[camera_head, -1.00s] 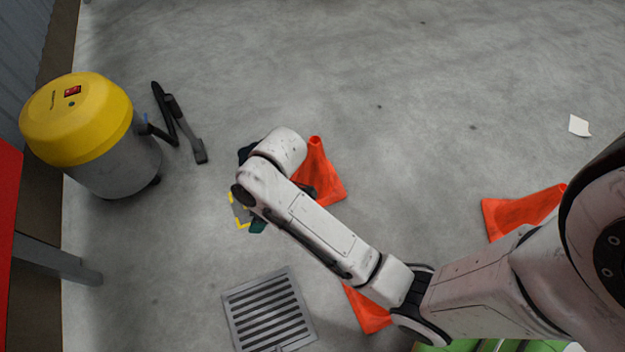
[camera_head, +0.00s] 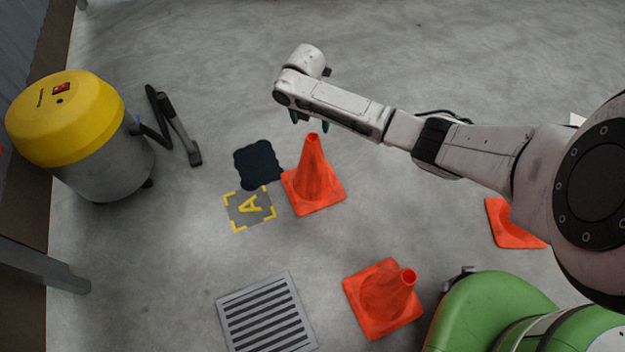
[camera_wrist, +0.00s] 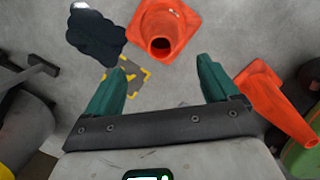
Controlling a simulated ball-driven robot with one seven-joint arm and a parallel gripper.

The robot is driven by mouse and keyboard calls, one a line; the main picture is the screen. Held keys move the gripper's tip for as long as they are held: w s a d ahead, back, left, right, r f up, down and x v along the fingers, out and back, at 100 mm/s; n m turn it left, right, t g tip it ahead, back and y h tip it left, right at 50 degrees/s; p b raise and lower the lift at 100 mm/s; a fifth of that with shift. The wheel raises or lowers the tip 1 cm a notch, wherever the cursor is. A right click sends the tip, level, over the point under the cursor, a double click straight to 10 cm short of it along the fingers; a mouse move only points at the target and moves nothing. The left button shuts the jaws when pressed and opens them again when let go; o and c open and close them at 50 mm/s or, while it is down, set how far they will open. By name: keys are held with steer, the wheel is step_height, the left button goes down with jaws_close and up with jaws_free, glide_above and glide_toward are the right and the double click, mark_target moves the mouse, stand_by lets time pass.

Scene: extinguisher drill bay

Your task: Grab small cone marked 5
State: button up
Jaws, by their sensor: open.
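Three orange cones stand on the floor in the head view: one in the middle (camera_head: 313,182), one at the front (camera_head: 375,300) and one at the right (camera_head: 512,225), partly hidden by my arm. No number is readable on any of them. My gripper (camera_head: 310,121) is open, with its green fingertips just above and behind the middle cone's tip as pictured. In the wrist view, my gripper (camera_wrist: 162,75) has its fingers wide apart with nothing between them. One cone (camera_wrist: 172,15) shows beyond the fingers and another (camera_wrist: 265,90) to the right.
A dark mat or cloth (camera_head: 256,163) and a yellow "A" floor mark (camera_head: 250,208) lie left of the middle cone. A floor grate (camera_head: 267,318) is at the front. A yellow-grey vacuum (camera_head: 90,150) with its hose nozzle (camera_head: 180,130) stands left. The floor behind is clear.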

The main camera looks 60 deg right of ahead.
steer(key=b, duration=0.3)
glide_toward(313, 139)
step_height(313, 139, down, 2)
steer(key=a, duration=0.1)
steer(key=f+b, duration=0.2)
steer(key=f, duration=0.1)
steer(key=s+f+b, duration=0.1)
steer(key=f, duration=0.1)
steer(key=shift+d, duration=0.2)
steer(key=c, duration=1.6)
steer(key=shift+r, duration=0.1)
